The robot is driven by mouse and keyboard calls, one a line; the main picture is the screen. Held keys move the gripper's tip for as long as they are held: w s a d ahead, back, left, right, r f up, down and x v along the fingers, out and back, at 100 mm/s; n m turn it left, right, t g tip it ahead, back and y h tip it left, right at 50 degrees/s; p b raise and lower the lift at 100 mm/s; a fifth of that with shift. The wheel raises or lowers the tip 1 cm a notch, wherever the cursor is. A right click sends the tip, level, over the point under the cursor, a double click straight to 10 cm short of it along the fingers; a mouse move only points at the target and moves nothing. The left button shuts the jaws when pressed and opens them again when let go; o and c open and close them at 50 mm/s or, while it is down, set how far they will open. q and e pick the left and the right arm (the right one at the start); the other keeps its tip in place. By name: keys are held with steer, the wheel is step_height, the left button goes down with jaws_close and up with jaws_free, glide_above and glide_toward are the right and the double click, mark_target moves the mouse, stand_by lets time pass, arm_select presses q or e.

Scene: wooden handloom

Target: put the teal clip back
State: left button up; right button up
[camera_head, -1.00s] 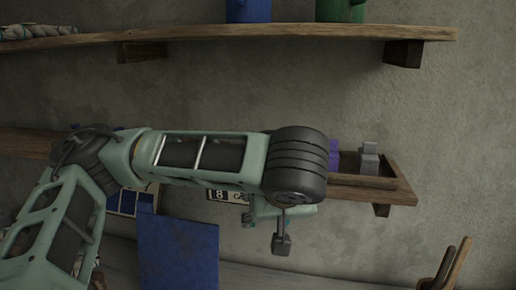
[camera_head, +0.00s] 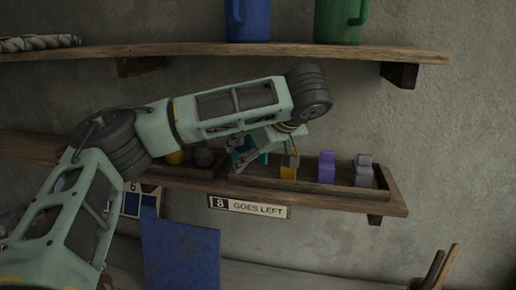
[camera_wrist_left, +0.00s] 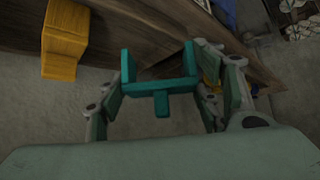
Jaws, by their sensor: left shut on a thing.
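My left gripper (camera_head: 264,156) is in front of the wall shelf's tray and points toward it. It is shut on the teal clip (camera_head: 246,150), part of which shows beside the fingers in the head view. In the left wrist view the teal clip (camera_wrist_left: 160,84) is a forked piece with a short stem, held between the two fingers (camera_wrist_left: 161,62). I cannot tell whether the clip touches the tray (camera_head: 335,190). An orange clip (camera_head: 288,172), a purple clip (camera_head: 326,168) and a grey clip (camera_head: 363,172) stand in the tray, right of the teal clip. My right gripper is not in view.
A sign reading "8 GOES LEFT" (camera_head: 250,206) is on the shelf front. Round yellow (camera_head: 175,158) and dark (camera_head: 203,158) things sit left of the clips. A blue panel (camera_head: 180,255) stands below.

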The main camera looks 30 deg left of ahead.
arm_select(q)
steer(key=w, duration=0.2)
steer(key=w+a+p, duration=0.1)
steer(key=w, duration=0.2)
steer(key=shift+w+a, duration=0.2)
steer(key=shift+w, duration=0.2)
steer(key=shift+w+a+f+p, duration=0.1)
steer(key=shift+a+f+p, duration=0.05)
steer(key=shift+p, duration=0.25)
step_height(320, 180, down, 2)
steer(key=shift+f+p, duration=0.2)
steer(key=shift+p, duration=0.65)
steer(key=shift+f, duration=0.45)
steer(key=shift+f, duration=0.1)
